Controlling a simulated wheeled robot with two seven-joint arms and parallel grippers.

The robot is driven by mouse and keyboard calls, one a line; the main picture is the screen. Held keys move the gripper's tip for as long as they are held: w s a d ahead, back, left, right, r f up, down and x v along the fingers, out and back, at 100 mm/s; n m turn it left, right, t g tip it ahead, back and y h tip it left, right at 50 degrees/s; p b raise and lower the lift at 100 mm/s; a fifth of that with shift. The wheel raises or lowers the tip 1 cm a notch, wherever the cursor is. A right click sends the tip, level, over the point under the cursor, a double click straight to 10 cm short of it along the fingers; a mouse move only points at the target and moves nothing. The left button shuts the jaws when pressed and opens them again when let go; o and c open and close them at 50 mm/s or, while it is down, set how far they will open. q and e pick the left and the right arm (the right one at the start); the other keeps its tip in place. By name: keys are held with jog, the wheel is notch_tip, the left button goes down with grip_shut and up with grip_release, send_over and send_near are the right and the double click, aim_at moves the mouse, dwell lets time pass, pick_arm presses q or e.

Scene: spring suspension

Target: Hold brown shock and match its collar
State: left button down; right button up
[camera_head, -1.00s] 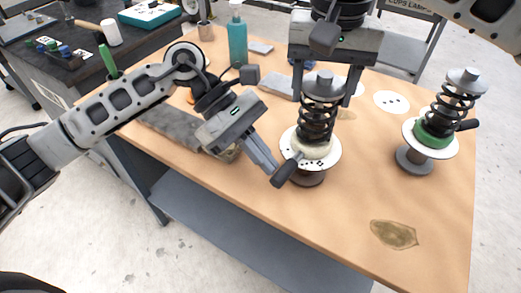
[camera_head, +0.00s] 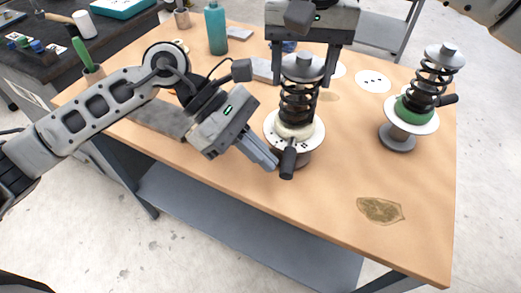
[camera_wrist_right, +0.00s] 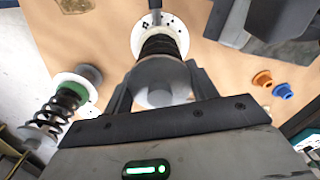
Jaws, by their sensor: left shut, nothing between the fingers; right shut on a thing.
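A shock with a black coil spring (camera_head: 297,105), a cream collar (camera_head: 293,131) and a white dotted plate stands on a dark brownish base in the middle of the table. My right gripper (camera_head: 302,78) is shut on its grey top cap (camera_wrist_right: 160,82) from above. A dark handle (camera_head: 288,163) sticks out from its collar toward the front edge. My left gripper (camera_head: 274,167) is shut and empty, its fingertips against or very close to the handle's left side; contact is unclear. A second shock (camera_head: 435,75) with a green collar (camera_head: 415,110) stands at the right, its handle pointing right.
White dotted discs (camera_head: 373,81) lie behind the shocks. A teal bottle (camera_head: 216,28) and a grey block (camera_head: 266,70) are at the back. Orange (camera_wrist_right: 262,78) and blue (camera_wrist_right: 283,90) pieces show in the wrist view. A brown stain (camera_head: 381,210) marks the clear front right.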

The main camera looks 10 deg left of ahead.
pick_arm(q)
jog(key=a, duration=0.2)
jog(key=a+f, duration=0.1)
jog(key=a, duration=0.1)
jog(key=shift+w+a, duration=0.1)
jog(key=shift+a, duration=0.1)
jog(key=a+r, duration=0.6)
jog(key=a, duration=0.1)
jog(key=shift+w+a+r, duration=0.15)
jog(key=shift+w+r, duration=0.05)
jog(key=shift+r, duration=0.1)
pick_arm(e)
jog(key=o, duration=1.2)
jog(key=shift+c, duration=0.2)
